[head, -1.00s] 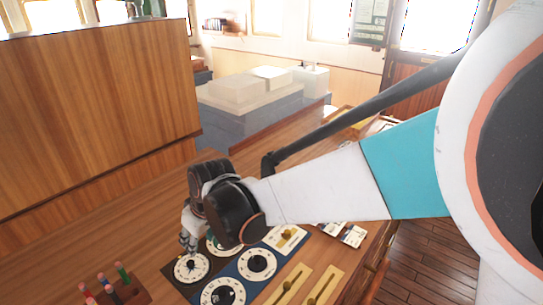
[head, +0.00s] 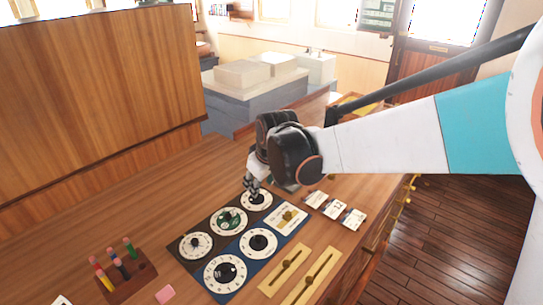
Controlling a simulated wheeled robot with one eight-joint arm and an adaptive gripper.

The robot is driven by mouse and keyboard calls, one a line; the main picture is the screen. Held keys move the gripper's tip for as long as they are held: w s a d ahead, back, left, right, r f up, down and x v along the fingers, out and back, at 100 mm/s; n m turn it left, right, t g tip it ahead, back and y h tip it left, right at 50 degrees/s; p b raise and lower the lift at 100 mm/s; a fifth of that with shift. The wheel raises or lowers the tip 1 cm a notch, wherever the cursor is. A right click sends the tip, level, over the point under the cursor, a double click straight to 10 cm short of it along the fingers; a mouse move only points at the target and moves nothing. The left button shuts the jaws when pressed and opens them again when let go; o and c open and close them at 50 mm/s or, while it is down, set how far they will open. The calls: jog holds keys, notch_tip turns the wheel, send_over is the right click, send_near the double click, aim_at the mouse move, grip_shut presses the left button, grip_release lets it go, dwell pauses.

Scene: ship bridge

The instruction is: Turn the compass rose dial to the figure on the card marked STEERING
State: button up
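A dark panel (head: 216,256) on the wooden desk carries several round white-rimmed dials. One has a green centre (head: 228,221); others are the left dial (head: 195,245), the far dial (head: 257,200), the right dial (head: 258,242) and the large near dial (head: 226,273). I cannot tell which bears the compass rose. My gripper (head: 251,193) points down at the far dial, its fingers hiding part of it; contact and finger opening are unclear. Several small white cards, including one (head: 334,207), lie right of the panel; their markings are too small to read.
A cream plate with a brass knob (head: 289,217) sits on the panel. Two brass slider plates (head: 285,270) (head: 311,279) lie at its near right. A wooden block with coloured pegs (head: 124,275) and a pink piece (head: 165,293) are at left.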

jog(key=d, duration=0.1)
jog(key=w+d, duration=0.1)
jog(key=shift+d+r, duration=0.35)
jog(key=shift+r, duration=0.05)
jog(key=w+d+r+m+t+b, duration=0.2)
jog(key=d+m, duration=0.1)
jog(key=d, duration=0.7)
jog(key=s+d+f+m+b, duration=0.2)
jog(key=s+d, duration=0.2)
jog(key=s, duration=0.5)
jog(key=s+d+f+m+h+b, duration=0.1)
jog(key=s+d+f+m+b, duration=0.1)
jog(key=s, duration=0.7)
jog(key=s+d+f+m+h+b, duration=0.1)
jog(key=s+d, duration=0.4)
jog(key=s, duration=0.5)
jog(key=shift+d+f+m+b, duration=0.35)
jog(key=shift+f+m+b, duration=0.45)
jog(key=shift+b, duration=0.4)
jog(key=shift+s+f, duration=0.1)
